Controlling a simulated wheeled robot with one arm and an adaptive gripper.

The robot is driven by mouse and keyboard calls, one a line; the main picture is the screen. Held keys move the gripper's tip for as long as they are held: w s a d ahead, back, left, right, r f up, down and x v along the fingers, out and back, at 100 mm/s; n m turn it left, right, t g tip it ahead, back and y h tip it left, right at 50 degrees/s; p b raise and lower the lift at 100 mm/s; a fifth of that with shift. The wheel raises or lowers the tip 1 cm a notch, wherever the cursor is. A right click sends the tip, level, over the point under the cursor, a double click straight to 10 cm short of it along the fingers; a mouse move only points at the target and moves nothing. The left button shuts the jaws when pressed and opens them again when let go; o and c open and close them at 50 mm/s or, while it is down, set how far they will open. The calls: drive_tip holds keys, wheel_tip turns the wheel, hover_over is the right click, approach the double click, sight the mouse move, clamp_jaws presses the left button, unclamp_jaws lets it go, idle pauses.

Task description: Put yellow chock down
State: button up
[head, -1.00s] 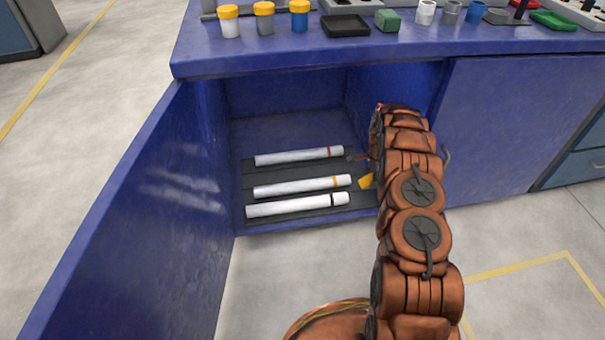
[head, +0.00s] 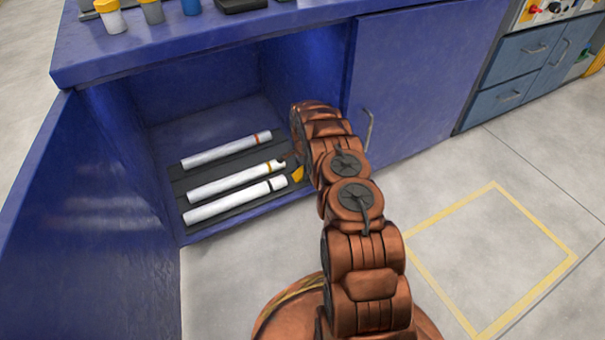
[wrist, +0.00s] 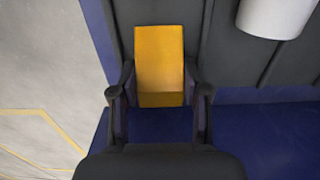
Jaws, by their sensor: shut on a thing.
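The yellow chock (wrist: 160,62) is between the two fingers of my gripper (wrist: 160,92) in the wrist view. The gripper is shut on its near end. The chock lies over the dark tray (wrist: 222,55) at the cabinet's front edge; I cannot tell whether it touches the tray. In the head view the chock (head: 297,174) shows as a small yellow piece right of the pipes, and my arm hides the gripper and part of the chock.
Three white pipes with red (head: 226,150), yellow (head: 235,181) and black (head: 234,201) bands lie on the tray inside the open blue cabinet. The cabinet door (head: 85,225) stands open at left. A yellow-outlined floor area (head: 490,255) at right is clear.

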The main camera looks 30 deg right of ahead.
drive_tip(key=shift+f, duration=0.35)
drive_tip(key=o, duration=1.2)
drive_tip(key=shift+r, duration=0.1)
wheel_tip(320, 180, up, 12)
drive_tip(key=p, duration=0.3)
